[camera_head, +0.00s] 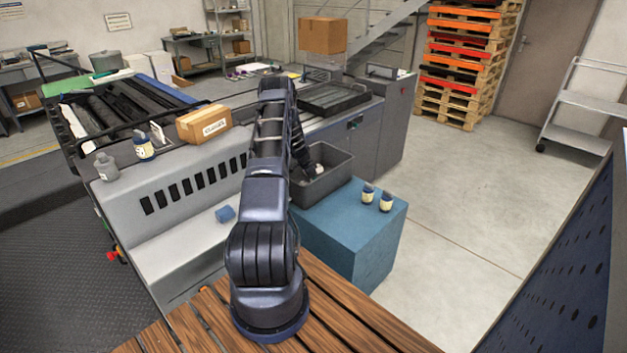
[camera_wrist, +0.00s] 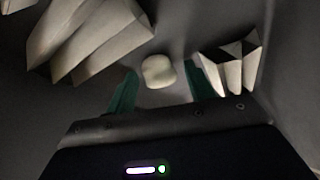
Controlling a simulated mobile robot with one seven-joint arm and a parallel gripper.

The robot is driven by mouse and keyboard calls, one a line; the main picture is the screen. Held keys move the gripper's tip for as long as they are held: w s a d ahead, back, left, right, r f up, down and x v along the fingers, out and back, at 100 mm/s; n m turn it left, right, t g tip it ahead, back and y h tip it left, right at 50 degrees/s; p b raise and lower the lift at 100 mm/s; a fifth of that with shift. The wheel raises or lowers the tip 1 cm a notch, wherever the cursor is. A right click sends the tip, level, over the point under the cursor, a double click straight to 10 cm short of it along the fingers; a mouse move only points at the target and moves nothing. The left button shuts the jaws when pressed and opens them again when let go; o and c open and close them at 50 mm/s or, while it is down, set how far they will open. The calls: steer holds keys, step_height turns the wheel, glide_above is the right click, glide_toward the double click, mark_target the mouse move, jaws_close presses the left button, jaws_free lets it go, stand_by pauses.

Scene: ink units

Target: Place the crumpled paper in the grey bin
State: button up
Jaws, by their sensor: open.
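The grey bin (camera_head: 328,189) stands open beside the machine, at the corner of a blue block. My arm reaches down into it, and my gripper is mostly hidden there in the head view. In the wrist view my gripper (camera_wrist: 162,90) is open, with its two green fingers apart. A small, rounded whitish lump, which looks like the crumpled paper (camera_wrist: 158,71), lies just ahead of and between the fingertips, with dark grey surfaces around it. A small white patch also shows inside the bin in the head view (camera_head: 319,169).
Folded pale paper pieces lie at the upper left (camera_wrist: 90,35) and right (camera_wrist: 232,66) of the wrist view. Two small jars (camera_head: 377,197) stand on the blue block (camera_head: 345,240).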

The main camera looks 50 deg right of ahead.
steer(key=v, duration=1.2)
steer(key=shift+a, duration=0.1)
